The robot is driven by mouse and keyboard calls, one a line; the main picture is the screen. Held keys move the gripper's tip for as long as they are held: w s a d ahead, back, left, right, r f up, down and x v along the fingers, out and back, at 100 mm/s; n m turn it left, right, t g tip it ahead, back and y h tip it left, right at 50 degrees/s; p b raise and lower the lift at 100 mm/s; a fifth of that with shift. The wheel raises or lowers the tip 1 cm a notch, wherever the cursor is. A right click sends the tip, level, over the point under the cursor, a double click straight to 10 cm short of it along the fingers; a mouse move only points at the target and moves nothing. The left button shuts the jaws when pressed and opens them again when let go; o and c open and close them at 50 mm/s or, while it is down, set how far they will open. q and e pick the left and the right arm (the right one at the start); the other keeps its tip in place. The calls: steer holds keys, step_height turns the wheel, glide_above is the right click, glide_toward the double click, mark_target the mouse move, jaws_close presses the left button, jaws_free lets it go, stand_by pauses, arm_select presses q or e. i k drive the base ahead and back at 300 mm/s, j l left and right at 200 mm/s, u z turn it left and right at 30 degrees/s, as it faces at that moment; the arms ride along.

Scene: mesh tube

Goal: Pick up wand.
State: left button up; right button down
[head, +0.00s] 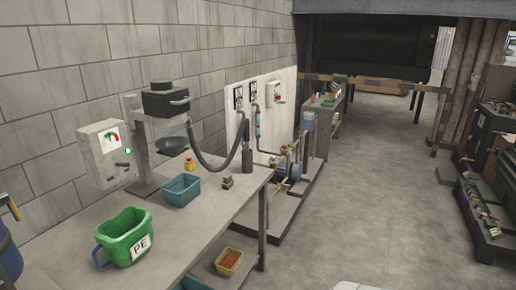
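A long workbench (80,262) runs along the block wall on the left. A dark corrugated hose (212,163) loops from a machine (166,105) on the bench to an upright dark cylinder (247,160) at the bench's far right corner. This cylinder may be the wand, but I cannot tell for sure at this size. It appears to stand in a holder, with nothing gripping it.
A green bucket marked PE (124,236), a teal bin (181,190) and a small brown block (227,182) stand on the bench. A yellow bin (229,262) sits on the lower shelf. Pump equipment (287,172) stands beyond. Open floor (375,195) lies right of the bench.

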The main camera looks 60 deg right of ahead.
mark_target(247, 131)
steer(key=z, duration=1.75)
